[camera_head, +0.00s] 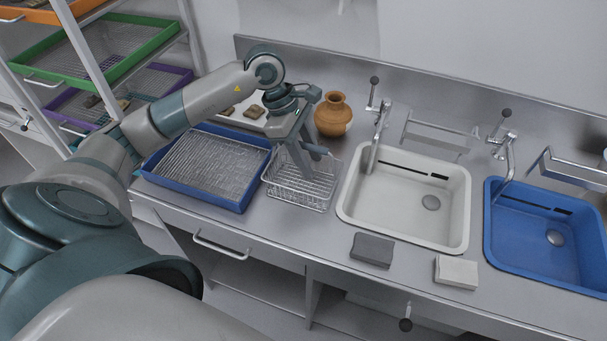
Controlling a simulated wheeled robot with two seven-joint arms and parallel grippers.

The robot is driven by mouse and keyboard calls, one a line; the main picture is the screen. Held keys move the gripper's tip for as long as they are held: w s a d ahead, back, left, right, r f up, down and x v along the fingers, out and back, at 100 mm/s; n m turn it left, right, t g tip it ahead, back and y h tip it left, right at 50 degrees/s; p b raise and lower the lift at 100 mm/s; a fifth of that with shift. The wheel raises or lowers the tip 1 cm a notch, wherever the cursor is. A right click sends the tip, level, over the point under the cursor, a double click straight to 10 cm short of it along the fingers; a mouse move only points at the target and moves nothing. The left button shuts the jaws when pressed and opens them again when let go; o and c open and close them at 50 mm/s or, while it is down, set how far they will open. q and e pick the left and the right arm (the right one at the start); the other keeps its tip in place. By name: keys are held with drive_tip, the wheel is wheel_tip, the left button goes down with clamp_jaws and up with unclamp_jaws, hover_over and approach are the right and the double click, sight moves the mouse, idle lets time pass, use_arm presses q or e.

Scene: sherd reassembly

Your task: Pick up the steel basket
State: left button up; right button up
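The steel basket (301,190) is a small wire basket standing on the steel counter, between the blue tray and the white sink. My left gripper (306,172) points down over the basket, with its fingers reaching to the basket's rim or into it. I cannot tell whether the fingers touch the wire or have it between them. A grey bar-like part, perhaps the basket's handle, shows beside the fingers at the basket's back right. My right gripper is not in view.
A blue tray (248,196) with a mesh bottom lies left of the basket. A brown clay jar (333,115) stands behind it. A white sink (352,207) and a blue sink (495,245) are to the right. A dark block (372,250) and a pale block (456,272) lie near the front edge.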

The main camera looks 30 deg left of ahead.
use_arm(q)
drive_tip(key=shift+f+b, duration=0.3)
drive_tip(key=shift+b, duration=0.3)
idle(1.1)
drive_tip(key=shift+c, duration=0.7)
clamp_jaws()
